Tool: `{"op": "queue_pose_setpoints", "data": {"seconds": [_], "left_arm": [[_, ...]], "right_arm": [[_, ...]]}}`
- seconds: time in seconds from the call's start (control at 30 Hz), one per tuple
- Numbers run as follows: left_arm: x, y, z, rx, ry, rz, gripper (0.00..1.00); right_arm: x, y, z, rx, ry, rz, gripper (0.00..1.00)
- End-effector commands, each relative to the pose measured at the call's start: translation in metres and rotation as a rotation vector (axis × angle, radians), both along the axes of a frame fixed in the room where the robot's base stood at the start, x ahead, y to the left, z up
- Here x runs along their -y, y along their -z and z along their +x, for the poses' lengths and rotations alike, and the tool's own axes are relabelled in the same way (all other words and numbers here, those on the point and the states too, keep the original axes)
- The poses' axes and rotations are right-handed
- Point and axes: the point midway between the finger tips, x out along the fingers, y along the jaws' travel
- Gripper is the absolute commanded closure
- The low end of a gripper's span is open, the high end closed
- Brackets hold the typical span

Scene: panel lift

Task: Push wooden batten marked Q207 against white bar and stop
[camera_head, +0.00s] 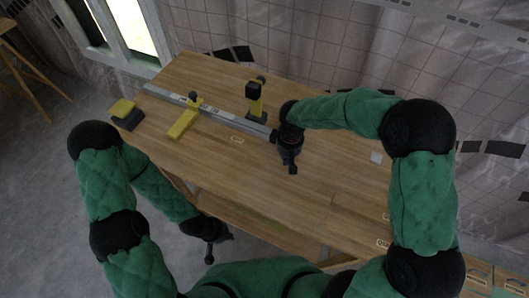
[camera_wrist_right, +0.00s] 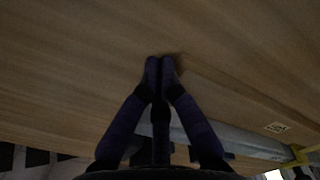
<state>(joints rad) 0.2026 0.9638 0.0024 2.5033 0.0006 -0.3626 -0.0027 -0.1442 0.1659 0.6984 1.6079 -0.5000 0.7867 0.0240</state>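A wooden batten (camera_head: 237,140) with a small pale label lies on the workbench close to the white bar (camera_head: 221,115). The label is too small to read, and the batten blends into the bench top. It also shows in the right wrist view (camera_wrist_right: 245,108), with the bar (camera_wrist_right: 238,142) beside it. I cannot tell whether they touch. My right gripper (camera_head: 291,167) points down at the batten's right end. In the wrist view its fingertips (camera_wrist_right: 160,63) are together with nothing visible between them. My left gripper (camera_head: 212,250) hangs off the bench's front edge; its fingers are unclear.
A yellow tool (camera_head: 185,122) lies across the bar, and a yellow-black one (camera_head: 256,98) stands near its right part. A yellow-black block (camera_head: 126,113) is at the bench's left corner. Other labelled pieces (camera_head: 384,243) lie at the right. The bench's front middle is clear.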

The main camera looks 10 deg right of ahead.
Motion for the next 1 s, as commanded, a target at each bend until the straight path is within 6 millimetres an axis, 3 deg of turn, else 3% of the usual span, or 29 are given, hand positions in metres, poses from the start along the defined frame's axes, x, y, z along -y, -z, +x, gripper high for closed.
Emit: {"op": "queue_pose_setpoints", "data": {"seconds": [1.0], "left_arm": [[0.000,-0.001,0.000,0.000,0.000,0.000,1.00]], "right_arm": [[-0.024,0.000,0.015,0.001,0.001,0.000,1.00]]}}
